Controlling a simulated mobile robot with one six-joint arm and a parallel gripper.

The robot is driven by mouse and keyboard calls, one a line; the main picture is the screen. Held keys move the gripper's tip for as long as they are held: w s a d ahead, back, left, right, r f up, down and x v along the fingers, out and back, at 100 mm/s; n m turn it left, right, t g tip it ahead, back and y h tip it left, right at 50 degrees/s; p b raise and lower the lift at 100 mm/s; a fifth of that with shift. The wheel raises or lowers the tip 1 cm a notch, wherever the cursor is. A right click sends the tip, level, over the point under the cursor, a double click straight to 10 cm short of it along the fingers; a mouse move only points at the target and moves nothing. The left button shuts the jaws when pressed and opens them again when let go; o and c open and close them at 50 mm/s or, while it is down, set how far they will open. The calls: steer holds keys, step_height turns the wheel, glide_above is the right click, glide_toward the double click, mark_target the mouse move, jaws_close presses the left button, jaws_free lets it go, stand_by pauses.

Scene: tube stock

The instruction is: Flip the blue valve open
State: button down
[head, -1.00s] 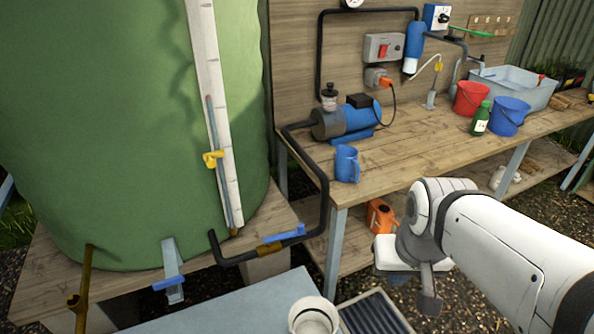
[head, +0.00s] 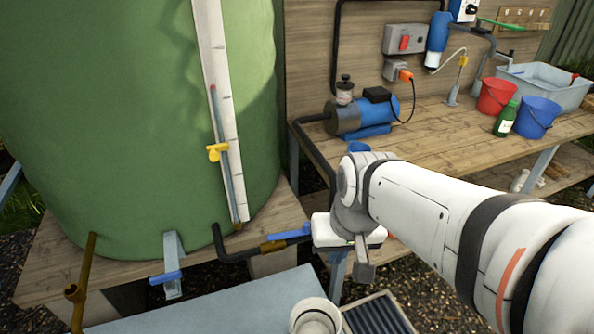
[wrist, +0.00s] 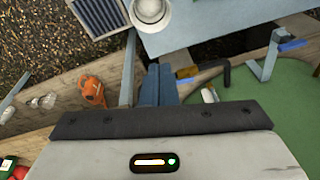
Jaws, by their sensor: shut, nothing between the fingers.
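The blue valve lever (head: 290,235) sits on a brass body (head: 272,247) in the black pipe at the foot of the green tank. The lever looks roughly in line with the pipe and points right, toward my gripper. In the wrist view the lever (wrist: 189,80) is just right of the fingertips, beside the brass body. My gripper's white housing (head: 345,232) is right beside the lever's end in the head view; its fingers are hidden there. In the wrist view my gripper (wrist: 159,70) is shut and empty. I cannot tell whether it touches the lever.
A bracket (head: 173,255) with another blue handle (head: 167,277) stands left of the valve. The workbench (head: 430,135) with the pump is behind my arm. A grey-blue surface (head: 225,305) with a white pot (head: 314,318) is in front. The green tank (head: 110,120) bounds the left.

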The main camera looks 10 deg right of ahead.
steer(key=w+a+f+m+y+b, duration=0.25)
steer(key=f+y+b, duration=0.2)
steer(key=f, duration=0.45)
steer(key=w+d+f+m+t+b, duration=0.8)
steer(key=w+d+f+m+b, duration=0.15)
steer(key=w+d, duration=0.25)
steer(key=a+r+b+x, duration=0.1)
steer(key=r+x, duration=0.1)
steer(key=x, duration=1.1)
steer(key=shift+w+a+f+n+y+b, duration=0.2)
steer(key=shift+w+a+n+y+b, duration=0.1)
steer(key=shift+w+n+y, duration=0.25)
steer(key=shift+w, duration=0.1)
